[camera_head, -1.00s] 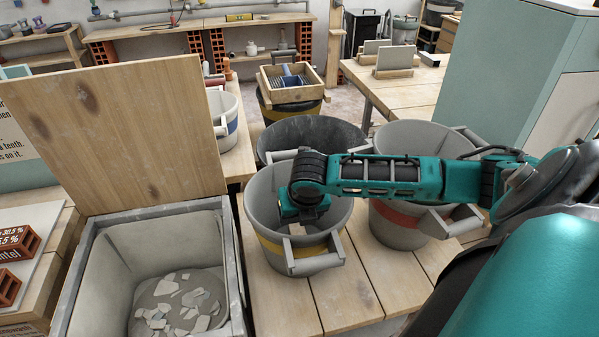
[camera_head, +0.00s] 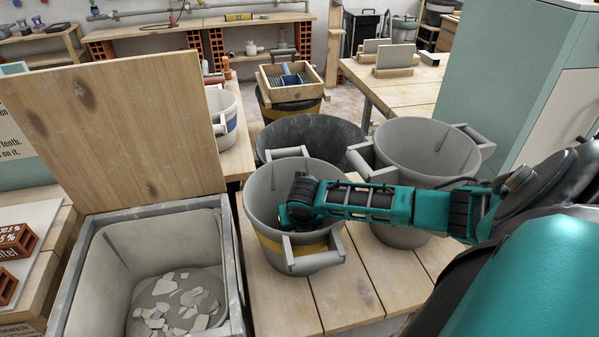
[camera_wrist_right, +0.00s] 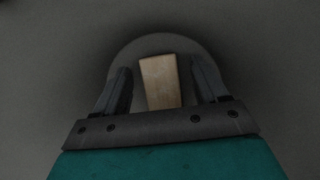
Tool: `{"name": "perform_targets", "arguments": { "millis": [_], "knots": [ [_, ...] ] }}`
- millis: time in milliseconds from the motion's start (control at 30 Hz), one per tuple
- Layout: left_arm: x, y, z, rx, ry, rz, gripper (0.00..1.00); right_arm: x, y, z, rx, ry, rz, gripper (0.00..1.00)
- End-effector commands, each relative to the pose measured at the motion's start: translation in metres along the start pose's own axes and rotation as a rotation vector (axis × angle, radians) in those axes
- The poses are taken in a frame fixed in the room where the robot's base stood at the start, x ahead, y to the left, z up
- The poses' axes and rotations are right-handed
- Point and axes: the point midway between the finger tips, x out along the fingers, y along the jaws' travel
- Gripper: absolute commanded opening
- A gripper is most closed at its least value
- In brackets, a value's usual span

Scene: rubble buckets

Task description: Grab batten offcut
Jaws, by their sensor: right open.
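The batten offcut (camera_wrist_right: 161,82) is a short pale wooden block, seen in the right wrist view between the two fingers of my right gripper (camera_wrist_right: 163,84). The gripper is open, with a gap on each side of the block. In the head view my right arm reaches down into the grey bucket with the yellow band (camera_head: 268,204). The right fingertips and the offcut are hidden there by the bucket wall and the arm. My left gripper does not show.
A grey bucket (camera_head: 425,150) stands right of the yellow-banded one, and a dark bucket (camera_head: 312,133) behind it. At left is an open bin (camera_head: 128,252) with pale shards and a raised wooden lid (camera_head: 125,130). Bare bench boards (camera_head: 345,290) lie in front.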

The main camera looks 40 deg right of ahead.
Motion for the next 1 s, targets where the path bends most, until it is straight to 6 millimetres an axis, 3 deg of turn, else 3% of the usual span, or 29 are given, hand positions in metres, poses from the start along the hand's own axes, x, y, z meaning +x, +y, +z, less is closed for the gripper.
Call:
{"name": "perform_targets", "arguments": {
  "millis": [100, 733, 1000],
  "knots": [
    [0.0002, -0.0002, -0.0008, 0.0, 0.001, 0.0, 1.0, -0.0006, 0.0001, 0.0004, 0.0, -0.001, 0.0, 0.72],
    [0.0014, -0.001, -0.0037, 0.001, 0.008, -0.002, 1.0, -0.0008, -0.0001, 0.0002, 0.0, 0.0, 0.0, 0.12],
    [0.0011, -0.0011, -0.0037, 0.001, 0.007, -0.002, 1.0, -0.0018, -0.0001, 0.0009, 0.0, -0.001, 0.0, 0.11]
  ]
}}
